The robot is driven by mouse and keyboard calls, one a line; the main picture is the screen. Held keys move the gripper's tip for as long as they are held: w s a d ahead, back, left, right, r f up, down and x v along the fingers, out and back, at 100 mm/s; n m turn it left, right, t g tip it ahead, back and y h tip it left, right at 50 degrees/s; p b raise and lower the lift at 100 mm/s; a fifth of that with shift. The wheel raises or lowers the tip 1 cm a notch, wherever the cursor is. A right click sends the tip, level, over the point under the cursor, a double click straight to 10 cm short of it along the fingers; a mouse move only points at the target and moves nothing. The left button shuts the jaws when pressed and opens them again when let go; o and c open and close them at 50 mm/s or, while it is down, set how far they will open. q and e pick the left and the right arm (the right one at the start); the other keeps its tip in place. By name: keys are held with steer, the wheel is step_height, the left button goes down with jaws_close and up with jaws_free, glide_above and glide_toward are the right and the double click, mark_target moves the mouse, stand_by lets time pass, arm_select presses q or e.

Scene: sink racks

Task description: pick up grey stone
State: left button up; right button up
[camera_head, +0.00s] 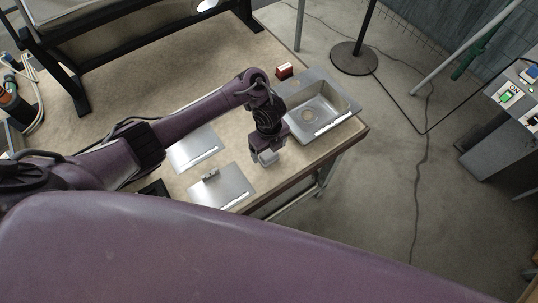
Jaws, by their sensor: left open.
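My left gripper (268,157) hangs down over the worktable, just left of the sink's front corner. It is open, with its light grey fingertips close to the table surface. A small grey object (210,174), perhaps the grey stone, sits at the back edge of the front metal plate (228,190), to the left of my gripper and apart from it. It is too small to be sure what it is. Whether anything lies between the fingers is hard to tell. My right gripper does not show.
Another metal plate (194,149) lies behind the front one, near my left arm. The table's right edge drops to open floor. A round stand base (354,58) is beyond.

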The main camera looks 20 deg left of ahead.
mark_target(269, 153)
arm_select(q)
step_height(269, 153, down, 3)
steer(key=shift+s+r, duration=0.1)
steer(key=shift+s, duration=0.05)
steer(key=shift+f, duration=0.8)
steer(key=c, duration=0.8)
steer(key=shift+r, duration=0.1)
steer(key=c, duration=0.4)
steer(key=shift+o, duration=0.2)
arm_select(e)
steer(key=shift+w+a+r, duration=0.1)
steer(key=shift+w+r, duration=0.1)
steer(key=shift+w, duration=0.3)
arm_select(q)
steer(key=shift+r, duration=0.1)
